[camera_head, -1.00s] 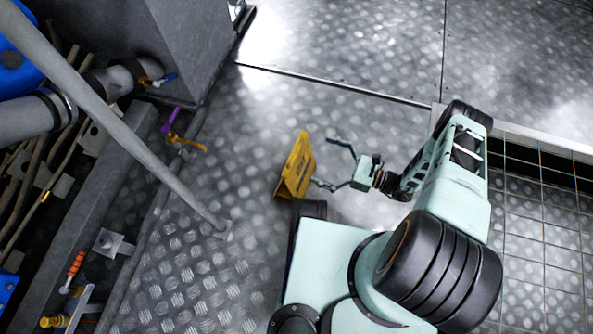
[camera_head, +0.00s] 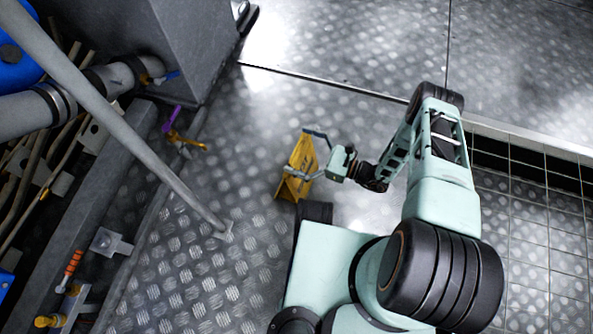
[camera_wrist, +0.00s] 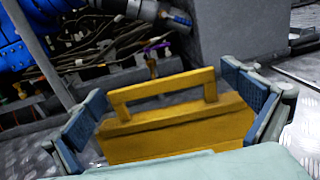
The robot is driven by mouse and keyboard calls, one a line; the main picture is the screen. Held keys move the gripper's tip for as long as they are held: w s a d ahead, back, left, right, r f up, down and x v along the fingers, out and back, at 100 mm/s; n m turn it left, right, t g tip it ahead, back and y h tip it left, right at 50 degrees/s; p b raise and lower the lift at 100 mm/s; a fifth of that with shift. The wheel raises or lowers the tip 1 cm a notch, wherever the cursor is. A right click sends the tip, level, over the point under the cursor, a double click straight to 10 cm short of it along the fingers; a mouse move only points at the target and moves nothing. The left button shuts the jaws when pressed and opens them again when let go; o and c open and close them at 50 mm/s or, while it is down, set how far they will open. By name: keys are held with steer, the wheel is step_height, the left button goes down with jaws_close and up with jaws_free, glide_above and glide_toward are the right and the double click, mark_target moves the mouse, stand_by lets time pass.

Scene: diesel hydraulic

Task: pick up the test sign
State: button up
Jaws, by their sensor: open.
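The yellow test sign (camera_head: 298,168) stands on the metal floor in the head view, left of my gripper. In the wrist view the sign (camera_wrist: 180,135) is large and central, with its handle loop at the top. My gripper (camera_head: 305,152) is open, with one finger at each end of the sign. In the wrist view my gripper's blue finger pads (camera_wrist: 165,110) lie left and right of the sign's top. Neither pad clearly presses on it. The sign's lower part is hidden by my gripper's body in the wrist view.
A grey slanted pole (camera_head: 150,150) meets the floor left of the sign. Pipes and valves (camera_head: 175,135) line the left side, beside a grey cabinet (camera_head: 200,45). A wire grid (camera_head: 530,220) is at the right. The floor behind the sign (camera_head: 330,105) is clear.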

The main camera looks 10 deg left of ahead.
steer(key=c, duration=1.9)
steer(key=shift+c, duration=0.4)
steer(key=shift+r, duration=0.2)
